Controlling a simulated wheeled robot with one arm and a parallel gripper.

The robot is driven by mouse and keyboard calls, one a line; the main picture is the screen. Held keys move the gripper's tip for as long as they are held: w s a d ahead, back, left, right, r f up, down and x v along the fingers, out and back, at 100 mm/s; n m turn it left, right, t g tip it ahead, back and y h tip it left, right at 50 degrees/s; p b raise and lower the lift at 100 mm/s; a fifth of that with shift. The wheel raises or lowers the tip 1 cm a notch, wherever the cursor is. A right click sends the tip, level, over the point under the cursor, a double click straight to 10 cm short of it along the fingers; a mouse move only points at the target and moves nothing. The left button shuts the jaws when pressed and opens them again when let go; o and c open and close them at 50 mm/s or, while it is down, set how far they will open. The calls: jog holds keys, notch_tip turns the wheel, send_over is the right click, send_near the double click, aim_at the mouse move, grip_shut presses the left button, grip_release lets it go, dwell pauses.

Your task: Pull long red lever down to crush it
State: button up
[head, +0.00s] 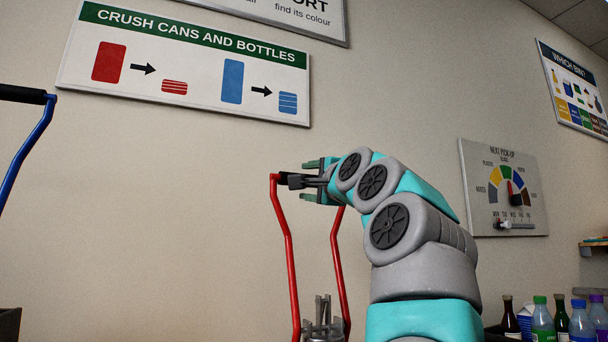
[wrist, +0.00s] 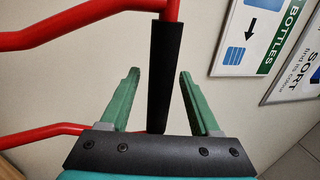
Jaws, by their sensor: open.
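The long red lever (head: 291,262) stands upright, with two red side bars rising from a grey metal mechanism (head: 323,326) at the bottom of the head view. Its black grip (wrist: 164,70) joins the bars at the top. My gripper (head: 310,180) is at the height of this grip. In the wrist view, the green fingers of my gripper (wrist: 157,82) are open, one on each side of the black grip. Gaps show between the grip and both fingers. What lies inside the crusher is not visible.
A blue lever (head: 30,150) with a black grip is at the left edge. Several bottles (head: 541,322) stand at the lower right. A dial board (head: 503,188) and a crush sign (head: 185,65) hang on the wall. The space between the two levers looks clear.

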jog(key=p+x, duration=0.1)
jog(key=x, duration=0.1)
jog(key=shift+w+a+r, duration=0.1)
jog(key=shift+w, duration=0.15)
grip_shut()
dwell(0.5)
dwell(0.9)
